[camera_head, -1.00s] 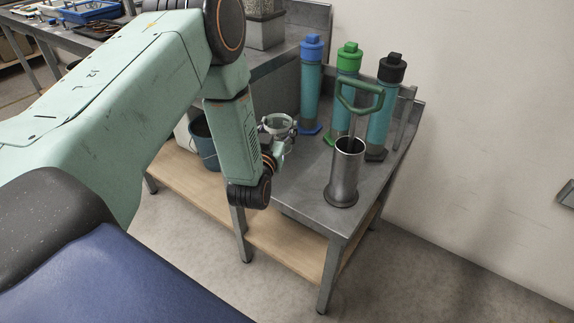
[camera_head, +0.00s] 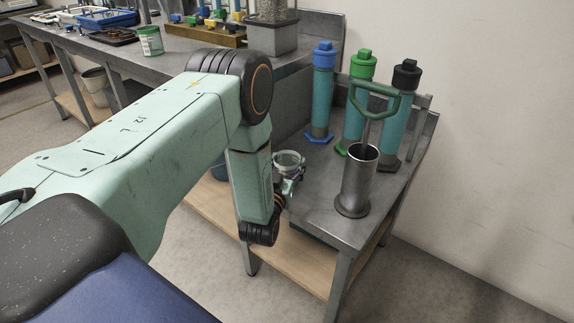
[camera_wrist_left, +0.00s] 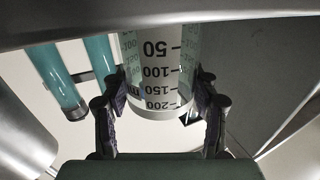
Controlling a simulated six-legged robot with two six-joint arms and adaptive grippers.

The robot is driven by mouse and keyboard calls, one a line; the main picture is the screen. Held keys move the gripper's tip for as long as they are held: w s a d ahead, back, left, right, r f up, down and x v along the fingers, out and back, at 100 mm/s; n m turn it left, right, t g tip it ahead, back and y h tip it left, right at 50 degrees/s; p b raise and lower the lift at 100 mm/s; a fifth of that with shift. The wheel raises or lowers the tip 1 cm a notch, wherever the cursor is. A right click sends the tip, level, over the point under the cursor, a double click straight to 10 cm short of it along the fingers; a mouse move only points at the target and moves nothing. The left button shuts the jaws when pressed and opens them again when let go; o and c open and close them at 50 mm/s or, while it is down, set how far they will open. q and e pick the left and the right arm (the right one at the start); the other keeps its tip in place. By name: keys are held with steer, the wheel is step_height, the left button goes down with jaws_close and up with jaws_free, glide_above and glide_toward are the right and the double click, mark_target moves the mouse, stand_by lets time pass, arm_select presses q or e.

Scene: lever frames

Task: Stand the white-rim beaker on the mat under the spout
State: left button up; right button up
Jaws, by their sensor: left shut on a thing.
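The white-rim beaker (camera_head: 289,160) is a small clear vessel, upright near the left edge of the metal bench (camera_head: 319,209). My left gripper (camera_head: 292,182) is shut on it from the near side. In the left wrist view the beaker (camera_wrist_left: 158,75) has dark marks from 50 to 200 and a white band at its lower picture end. The left gripper's fingers (camera_wrist_left: 160,112) are on both sides of it. I cannot tell whether its base touches anything. I cannot make out the mat or the spout. My right gripper is not in view.
A steel cylinder (camera_head: 357,185) with a green-handled plunger (camera_head: 374,100) stands on the bench. Behind it stand teal bottles with blue (camera_head: 322,90), green (camera_head: 359,105) and black (camera_head: 398,120) caps. A grey box with gravel (camera_head: 271,35) stands at the back. The bench middle is bare.

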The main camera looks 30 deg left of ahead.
arm_select(q)
steer(key=shift+f, duration=0.1)
steer(key=o, duration=1.2)
steer(key=shift+f, duration=0.1)
